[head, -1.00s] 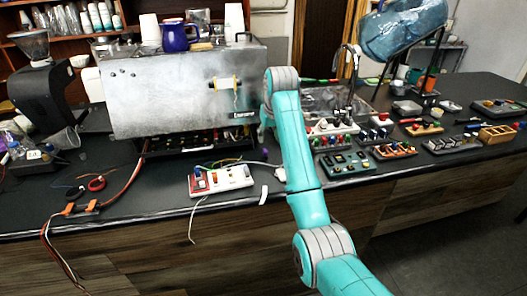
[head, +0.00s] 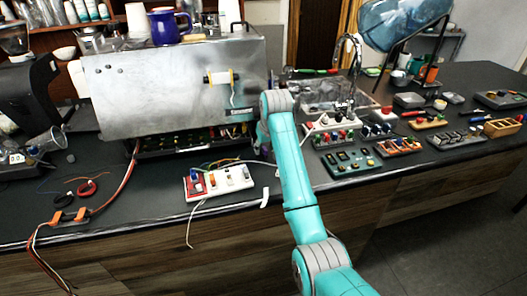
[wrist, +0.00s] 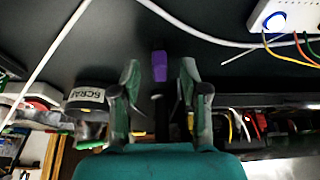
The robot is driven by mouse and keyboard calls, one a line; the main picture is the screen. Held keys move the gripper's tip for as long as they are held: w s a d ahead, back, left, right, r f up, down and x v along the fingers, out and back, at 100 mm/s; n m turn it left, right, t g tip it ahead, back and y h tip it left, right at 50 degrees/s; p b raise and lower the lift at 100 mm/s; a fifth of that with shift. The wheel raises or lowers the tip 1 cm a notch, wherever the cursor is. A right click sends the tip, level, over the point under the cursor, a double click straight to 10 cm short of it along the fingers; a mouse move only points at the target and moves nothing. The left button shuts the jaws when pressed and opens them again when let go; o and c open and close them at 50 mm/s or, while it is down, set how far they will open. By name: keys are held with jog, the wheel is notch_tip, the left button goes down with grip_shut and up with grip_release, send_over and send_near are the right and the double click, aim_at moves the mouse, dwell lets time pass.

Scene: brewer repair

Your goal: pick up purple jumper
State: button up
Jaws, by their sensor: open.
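The purple jumper (wrist: 159,66) is a small block on the dark counter in the wrist view. It appears between and just past the tips of my gripper (wrist: 159,78). The two fingers stand apart on either side of it, and I cannot tell whether either touches it. In the head view my teal arm reaches to the counter by the right end of the brewer (head: 170,85). The fingers and the jumper are not clear there.
A white cable (wrist: 195,35) runs past the jumper. A white board with coloured wires (wrist: 285,15) lies close by; it also shows in the head view (head: 218,182). A container labelled SCRAP (wrist: 88,97) stands beside one finger. Several component boards (head: 350,162) fill the counter's right.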

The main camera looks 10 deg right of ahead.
grip_shut()
jog(key=shift+r, duration=0.1)
